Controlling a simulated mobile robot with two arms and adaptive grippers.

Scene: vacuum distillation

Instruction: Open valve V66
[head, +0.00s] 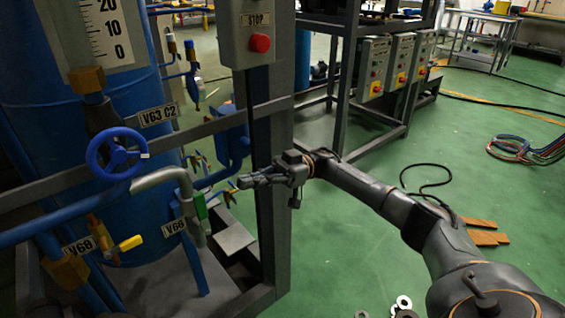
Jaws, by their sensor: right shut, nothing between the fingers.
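A small tag (174,227) on the pipework at the lower left seems to read V60 or V66; its last digit is too small to be sure. Just right of it is a valve with a green handle (200,206) on a grey pipe. I cannot tell for certain which valve is V66. My right gripper (243,182) reaches in from the right, shut and empty, pointing left. In the picture it lies to the right of the green handle and slightly higher, apart from it. My left gripper is out of view.
A blue handwheel (117,154) sits below the V63 C2 tag (158,115). A yellow-handled valve (130,243) is beside the V68 tag (80,247). A grey frame post (273,170) stands close to my gripper. A red stop button (260,43) is above.

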